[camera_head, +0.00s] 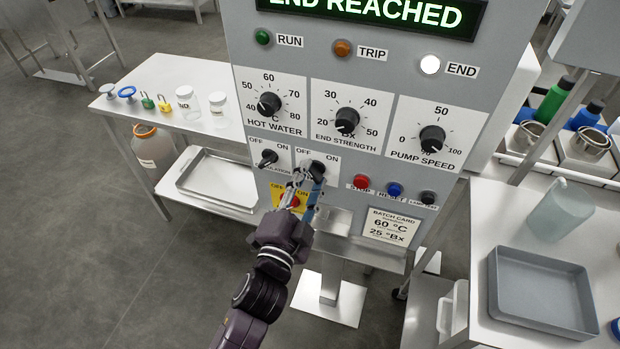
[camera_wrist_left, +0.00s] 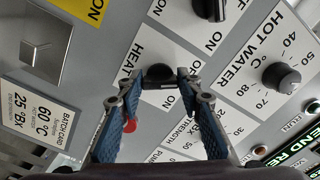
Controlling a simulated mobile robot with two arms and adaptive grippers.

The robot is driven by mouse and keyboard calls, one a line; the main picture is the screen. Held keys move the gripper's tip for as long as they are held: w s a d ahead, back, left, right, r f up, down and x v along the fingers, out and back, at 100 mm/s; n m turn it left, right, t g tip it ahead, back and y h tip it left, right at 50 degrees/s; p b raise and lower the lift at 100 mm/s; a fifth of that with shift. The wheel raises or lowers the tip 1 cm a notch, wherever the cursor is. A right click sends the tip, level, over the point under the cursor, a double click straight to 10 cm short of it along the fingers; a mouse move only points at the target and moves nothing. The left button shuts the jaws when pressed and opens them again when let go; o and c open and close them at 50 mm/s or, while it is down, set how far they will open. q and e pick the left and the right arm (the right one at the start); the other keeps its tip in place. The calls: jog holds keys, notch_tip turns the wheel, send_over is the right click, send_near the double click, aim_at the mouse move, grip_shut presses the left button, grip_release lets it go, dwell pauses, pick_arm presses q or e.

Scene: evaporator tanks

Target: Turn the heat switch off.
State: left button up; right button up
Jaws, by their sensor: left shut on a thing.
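The heat switch (camera_head: 317,168) is a black rotary knob on a white OFF/ON plate, low on the grey control panel. In the left wrist view, the dark heat knob (camera_wrist_left: 158,77) sits between the fingertips beside the word HEAT. My left gripper (camera_head: 307,182) reaches up from below, and its blue-padded fingers are closed on the knob, one on each side; it also shows in the wrist view (camera_wrist_left: 160,88). The fingers hide part of the knob, so I cannot tell which way it points. My right gripper is not in view.
The circulation switch (camera_head: 267,158) is close on the left. Below are a yellow plate with a red button (camera_head: 293,201), and to the right the red stop button (camera_head: 361,182) and blue reset button (camera_head: 394,189). The display (camera_head: 370,14) reads END REACHED; the END lamp (camera_head: 430,65) glows white.

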pick_arm(q)
jog(key=shift+f+n, duration=0.1)
jog(key=shift+n, duration=1)
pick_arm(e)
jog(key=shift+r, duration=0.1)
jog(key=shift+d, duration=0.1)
pick_arm(q)
jog(key=o, duration=1.2)
jog(key=shift+c, duration=0.2)
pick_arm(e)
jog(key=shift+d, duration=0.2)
pick_arm(q)
jog(key=v, duration=1.2)
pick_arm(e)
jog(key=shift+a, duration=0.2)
